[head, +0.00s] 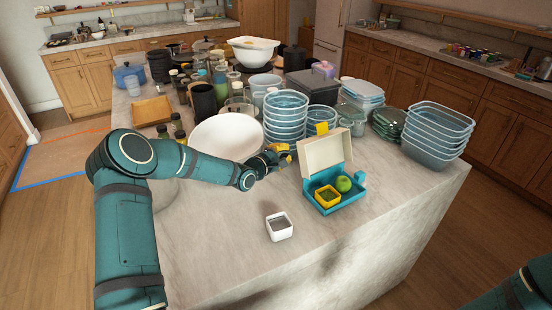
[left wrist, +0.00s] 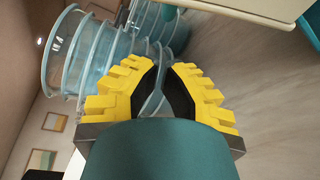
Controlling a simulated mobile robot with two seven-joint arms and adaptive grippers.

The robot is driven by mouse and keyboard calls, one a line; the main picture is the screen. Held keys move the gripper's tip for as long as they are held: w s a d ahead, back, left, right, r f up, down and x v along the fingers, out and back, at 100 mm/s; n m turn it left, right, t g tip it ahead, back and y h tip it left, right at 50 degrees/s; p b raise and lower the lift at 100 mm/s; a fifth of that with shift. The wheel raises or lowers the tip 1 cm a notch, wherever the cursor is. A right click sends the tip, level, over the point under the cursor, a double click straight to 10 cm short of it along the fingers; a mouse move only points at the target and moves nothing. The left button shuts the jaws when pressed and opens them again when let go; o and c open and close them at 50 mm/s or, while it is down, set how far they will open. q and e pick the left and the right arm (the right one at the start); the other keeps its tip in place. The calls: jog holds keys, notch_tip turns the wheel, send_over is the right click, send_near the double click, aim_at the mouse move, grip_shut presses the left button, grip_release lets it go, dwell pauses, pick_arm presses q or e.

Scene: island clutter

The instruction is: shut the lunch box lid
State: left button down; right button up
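The lunch box has a teal base (head: 349,199) near the right part of the counter. Its cream lid (head: 325,153) stands open, raised at the back of the base. A green apple (head: 343,184) and a yellow square cup (head: 327,197) sit inside. My left gripper (head: 284,151) is left of the raised lid, apart from it, close to the stacked bowls. In the left wrist view its yellow fingers (left wrist: 163,70) have a narrow gap with nothing clearly held. The lid (left wrist: 245,8) crosses the top right there. My right gripper is out of view.
Stacked clear blue bowls (head: 285,118) stand just behind my left gripper, beside a large white bowl (head: 226,137). Stacked clear containers (head: 436,135) stand to the right. A small white square cup (head: 279,228) is in front. The counter's front right is mostly clear.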

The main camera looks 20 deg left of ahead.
pick_arm(q)
jog(key=shift+s+d+r, duration=0.2)
jog(key=shift+s+d, duration=0.1)
jog(key=shift+d, duration=0.25)
jog(key=shift+s+d+r, duration=0.2)
jog(key=shift+s+d, duration=0.05)
jog(key=shift+d, duration=0.25)
jog(key=shift+s+d+r, duration=0.2)
jog(key=shift+s+d, duration=0.1)
jog(key=shift+d, duration=0.25)
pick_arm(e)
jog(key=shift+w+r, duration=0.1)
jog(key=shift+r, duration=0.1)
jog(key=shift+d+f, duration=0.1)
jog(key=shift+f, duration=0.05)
pick_arm(q)
jog(key=shift+s+d+r+m+t+b, duration=0.15)
jog(key=shift+m+t+b, duration=0.2)
jog(key=shift+m, duration=0.25)
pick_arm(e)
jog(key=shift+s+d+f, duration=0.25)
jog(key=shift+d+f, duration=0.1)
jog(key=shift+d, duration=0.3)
